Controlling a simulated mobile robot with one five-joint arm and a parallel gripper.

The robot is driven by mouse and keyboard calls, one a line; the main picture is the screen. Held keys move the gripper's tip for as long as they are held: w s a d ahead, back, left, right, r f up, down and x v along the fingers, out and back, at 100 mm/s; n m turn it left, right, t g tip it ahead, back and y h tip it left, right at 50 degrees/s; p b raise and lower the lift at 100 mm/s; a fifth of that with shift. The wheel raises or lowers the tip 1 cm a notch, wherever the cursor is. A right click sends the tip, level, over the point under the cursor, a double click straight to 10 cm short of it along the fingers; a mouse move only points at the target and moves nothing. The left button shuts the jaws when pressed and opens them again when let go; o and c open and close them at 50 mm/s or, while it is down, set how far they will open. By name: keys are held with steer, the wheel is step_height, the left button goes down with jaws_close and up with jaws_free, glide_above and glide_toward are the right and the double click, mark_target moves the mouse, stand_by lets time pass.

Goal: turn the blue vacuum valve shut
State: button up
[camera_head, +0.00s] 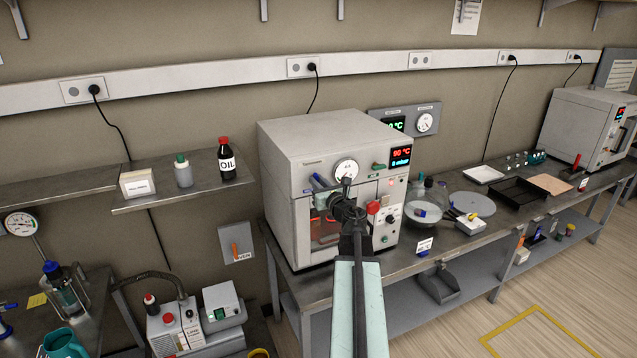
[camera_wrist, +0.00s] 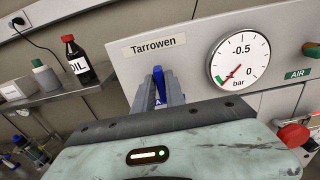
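The blue vacuum valve's lever (camera_head: 318,182) is on the upper front of the white vacuum oven (camera_head: 284,185), left of the round dial gauge (camera_head: 346,170). In the wrist view the blue lever (camera_wrist: 158,84) stands upright below the "Tarrowen" label. My gripper (camera_head: 326,190) is at the oven's front. In the wrist view the grey fingers of my gripper (camera_wrist: 161,98) lie on either side of the lever. Whether they press on it is not clear. The gauge (camera_wrist: 239,62) has its red needle low. The lever's base is hidden by my gripper.
A red knob (camera_head: 373,207) is right of my gripper, and a green AIR knob (camera_wrist: 312,50) is right of the gauge. A shelf (camera_head: 200,190) with an OIL bottle (camera_head: 226,160) is left of the oven. Glassware (camera_head: 430,200) stands on the bench to its right.

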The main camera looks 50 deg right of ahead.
steer(key=shift+s+d, duration=0.1)
steer(key=shift+d, duration=0.05)
jaws_close()
steer(key=shift+d+f+m+b, duration=0.1)
steer(key=shift+f+m+b, duration=0.05)
steer(key=shift+m, duration=4.15)
steer(key=shift+f+m+b, duration=0.15)
steer(key=shift+m, duration=4.55)
steer(key=o, duration=0.7)
jaws_free()
